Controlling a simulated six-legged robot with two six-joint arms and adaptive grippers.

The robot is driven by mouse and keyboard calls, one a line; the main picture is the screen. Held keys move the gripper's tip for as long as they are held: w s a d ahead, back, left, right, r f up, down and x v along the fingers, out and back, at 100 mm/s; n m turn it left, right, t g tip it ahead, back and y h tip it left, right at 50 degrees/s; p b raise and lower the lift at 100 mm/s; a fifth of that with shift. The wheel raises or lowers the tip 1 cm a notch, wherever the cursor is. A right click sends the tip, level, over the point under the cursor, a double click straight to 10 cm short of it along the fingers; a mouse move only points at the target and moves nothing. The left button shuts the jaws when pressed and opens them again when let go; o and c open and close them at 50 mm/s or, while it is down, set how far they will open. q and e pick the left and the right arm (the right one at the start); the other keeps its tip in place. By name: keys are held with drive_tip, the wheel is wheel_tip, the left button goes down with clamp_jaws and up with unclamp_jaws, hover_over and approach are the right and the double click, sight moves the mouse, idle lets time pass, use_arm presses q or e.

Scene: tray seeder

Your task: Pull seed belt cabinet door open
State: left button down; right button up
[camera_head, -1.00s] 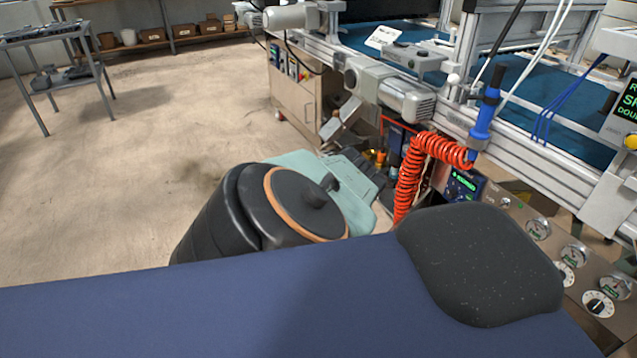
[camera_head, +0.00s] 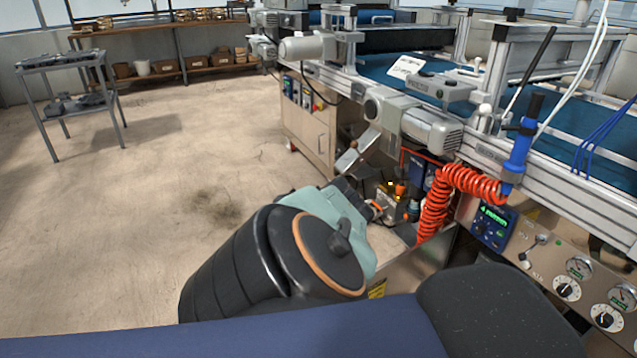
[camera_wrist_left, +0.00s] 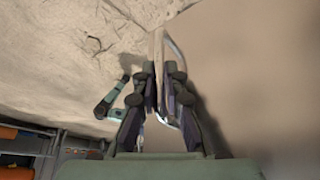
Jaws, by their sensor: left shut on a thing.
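In the left wrist view my left gripper (camera_wrist_left: 157,78) has its two dark fingers closed together on a slim metal handle (camera_wrist_left: 176,52). The handle stands beside the edge of a plain beige panel (camera_wrist_left: 255,60), which looks like the cabinet door and fills the right of that view. Pale floor shows left of the panel's edge. I cannot tell how far the door stands from its frame. In the head view my left arm's black and teal links reach toward the machine's lower part, and the fingertips cannot be made out. My right gripper is not in view.
The machine (camera_head: 430,130) runs along the right, with a red coiled hose (camera_head: 436,205) and a gauge panel (camera_head: 570,285) close by. A beige cabinet (camera_head: 308,125) stands farther back. A grey cart (camera_head: 75,95) stands left. The floor between is clear.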

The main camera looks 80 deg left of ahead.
use_arm(q)
drive_tip(key=shift+s+a, duration=0.1)
drive_tip(key=shift+a, duration=0.05)
idle(0.3)
drive_tip(key=c, duration=1.7)
unclamp_jaws()
drive_tip(key=shift+a+r, duration=0.1)
drive_tip(key=v, duration=0.7)
drive_tip(key=shift+r, duration=0.1)
